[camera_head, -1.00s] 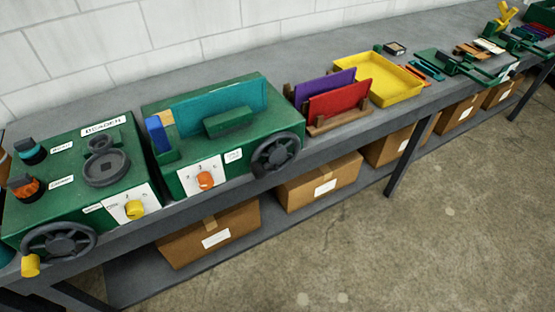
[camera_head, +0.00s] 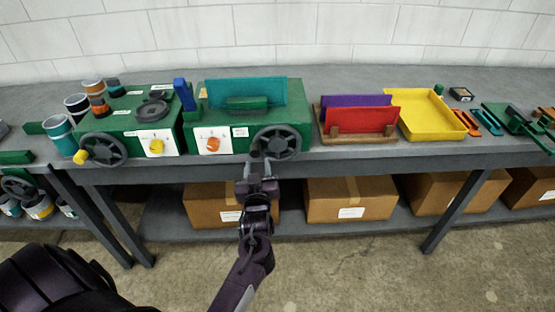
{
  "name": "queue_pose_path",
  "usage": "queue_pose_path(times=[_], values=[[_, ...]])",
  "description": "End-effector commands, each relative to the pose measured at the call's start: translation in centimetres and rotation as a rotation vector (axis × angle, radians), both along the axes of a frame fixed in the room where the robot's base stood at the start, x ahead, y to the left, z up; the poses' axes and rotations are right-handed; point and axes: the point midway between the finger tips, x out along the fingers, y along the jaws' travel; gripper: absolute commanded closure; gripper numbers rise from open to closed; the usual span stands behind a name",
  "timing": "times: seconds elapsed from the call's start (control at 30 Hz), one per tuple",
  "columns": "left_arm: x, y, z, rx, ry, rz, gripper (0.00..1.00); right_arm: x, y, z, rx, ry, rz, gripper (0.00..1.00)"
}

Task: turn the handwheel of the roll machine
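The roll machine, a green box (camera_head: 180,136) with a teal sheet (camera_head: 250,93) standing on top, sits on the bench left of centre. Its dark handwheel (camera_head: 284,139) is on the front right. An orange knob (camera_head: 213,144) is on a white plate on its front. My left gripper (camera_head: 258,160) comes up from below and is at the lower left rim of the handwheel, covering a little of it. I cannot tell whether it touches the wheel or whether its fingers are open or shut. My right gripper is not in view.
Left of it stands another green machine with its own handwheel (camera_head: 103,150), a yellow knob (camera_head: 157,147) and several cans. To the right are a rack with a red panel (camera_head: 360,120) and a yellow tray (camera_head: 432,118). Cardboard boxes (camera_head: 350,198) fill the lower shelf.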

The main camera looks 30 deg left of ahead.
Motion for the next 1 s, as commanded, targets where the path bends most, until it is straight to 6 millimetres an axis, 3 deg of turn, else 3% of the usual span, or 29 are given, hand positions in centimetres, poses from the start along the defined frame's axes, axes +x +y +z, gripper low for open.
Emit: queue_pose_path(times=[0.33, 0.57, 0.87, 1.0], values=[[4.4, 2.7, 0.4, 0.002, -0.002, 0.0, 0.6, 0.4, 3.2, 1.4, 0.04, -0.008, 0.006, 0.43], [6.3, 3.8, 0.2, 0.001, -0.002, 0.0, 0.6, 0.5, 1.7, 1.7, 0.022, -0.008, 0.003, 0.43], [6.4, 4.0, 0.1, 0.001, 0.0, -0.001, 0.6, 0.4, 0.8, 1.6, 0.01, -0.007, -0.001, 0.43], [6.4, 3.9, 0.1, 0.001, 0.0, -0.001, 0.77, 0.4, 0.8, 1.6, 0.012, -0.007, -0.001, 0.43]])
